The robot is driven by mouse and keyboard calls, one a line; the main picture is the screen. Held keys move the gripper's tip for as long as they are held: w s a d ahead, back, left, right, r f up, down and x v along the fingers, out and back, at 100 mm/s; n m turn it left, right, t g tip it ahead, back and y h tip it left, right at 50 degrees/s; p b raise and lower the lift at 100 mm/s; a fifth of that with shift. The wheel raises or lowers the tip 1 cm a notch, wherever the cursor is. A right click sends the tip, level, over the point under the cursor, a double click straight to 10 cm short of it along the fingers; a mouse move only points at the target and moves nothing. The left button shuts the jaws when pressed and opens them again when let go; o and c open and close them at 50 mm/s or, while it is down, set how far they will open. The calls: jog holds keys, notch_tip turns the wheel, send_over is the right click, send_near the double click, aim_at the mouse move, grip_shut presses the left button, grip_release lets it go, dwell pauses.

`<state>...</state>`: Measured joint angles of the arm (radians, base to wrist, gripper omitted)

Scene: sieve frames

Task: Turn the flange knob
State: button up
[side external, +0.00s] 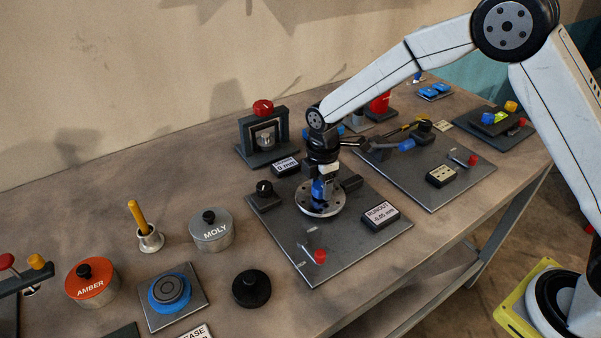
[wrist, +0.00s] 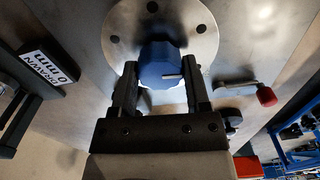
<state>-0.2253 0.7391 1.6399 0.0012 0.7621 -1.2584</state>
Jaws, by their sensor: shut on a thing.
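The flange is a round silver disc (side external: 322,207) with dark bolt holes on a grey plate; it also shows in the wrist view (wrist: 200,38). The blue flange knob (wrist: 160,62) sits at its middle, with a white pointer line on its near edge, pointing right in the wrist view. My gripper (wrist: 161,82) points down over the flange, its dark fingers on either side of the knob, shut on it.
On the same plate are a runout display (side external: 380,214) reading about -0.05, a black knob (side external: 265,188) and a red-tipped lever (side external: 320,256). A grey frame with a red knob (side external: 263,107) stands behind. MOLY (side external: 212,232) and AMBER (side external: 91,284) pots stand left.

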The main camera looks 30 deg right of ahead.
aim_at(321, 185)
jog(key=m, duration=0.5)
jog(key=shift+m, duration=0.3)
jog(key=m, duration=1.1)
jog(key=shift+m, duration=0.4)
jog(key=m, duration=0.5)
jog(key=shift+m, duration=0.3)
jog(key=o, duration=1.3)
jog(key=shift+r, duration=0.1)
jog(key=shift+r, duration=3.85)
